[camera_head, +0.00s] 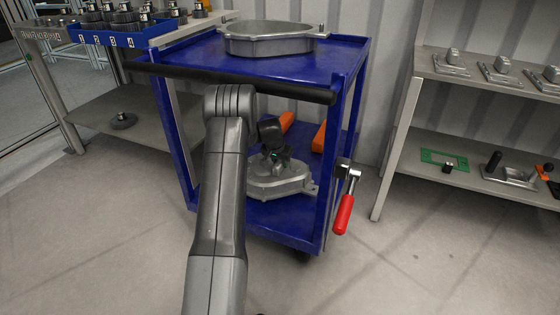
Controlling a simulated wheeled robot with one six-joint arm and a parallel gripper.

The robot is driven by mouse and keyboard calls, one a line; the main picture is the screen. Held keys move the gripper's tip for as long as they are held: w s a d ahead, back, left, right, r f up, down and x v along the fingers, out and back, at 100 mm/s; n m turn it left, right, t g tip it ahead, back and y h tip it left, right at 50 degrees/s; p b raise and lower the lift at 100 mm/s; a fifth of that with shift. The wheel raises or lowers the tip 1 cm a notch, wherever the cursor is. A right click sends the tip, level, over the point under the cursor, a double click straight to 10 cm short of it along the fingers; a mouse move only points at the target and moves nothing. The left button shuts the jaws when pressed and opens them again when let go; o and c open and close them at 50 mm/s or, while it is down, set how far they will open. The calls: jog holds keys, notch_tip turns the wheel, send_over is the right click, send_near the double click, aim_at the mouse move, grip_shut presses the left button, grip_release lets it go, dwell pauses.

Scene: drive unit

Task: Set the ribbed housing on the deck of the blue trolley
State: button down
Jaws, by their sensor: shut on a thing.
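The blue trolley (345,60) stands ahead of me, with a top deck and a lower shelf (285,222). A grey metal housing (280,183) with a side lug is low in the trolley, at the level of the lower shelf. My gripper (275,163) is shut on the top of this housing, partly hidden behind my arm. I cannot tell whether the housing touches the shelf. The left part of the housing is hidden by my arm. Another grey metal part (270,38), wide and low, sits on the top deck.
A black handle bar (290,91) crosses the trolley's near side. Orange items (318,138) lie behind the housing. A red-handled lever (344,212) hangs at the trolley's right post. Shelving with parts (490,80) is right; a bench (115,115) is left. Floor at right front is clear.

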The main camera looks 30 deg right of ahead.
jog(key=shift+w+d+f+b, duration=0.15)
jog(key=shift+f+b, duration=0.6)
jog(key=shift+f, duration=1.15)
jog(key=c, duration=1.5)
grip_release()
jog(key=shift+f, duration=0.4)
jog(key=o, duration=0.4)
jog(key=shift+s+r, duration=0.1)
jog(key=shift+s, duration=0.1)
jog(key=shift+r, duration=0.1)
jog(key=p+v, duration=0.3)
jog(key=v, duration=0.9)
jog(key=shift+p, duration=0.35)
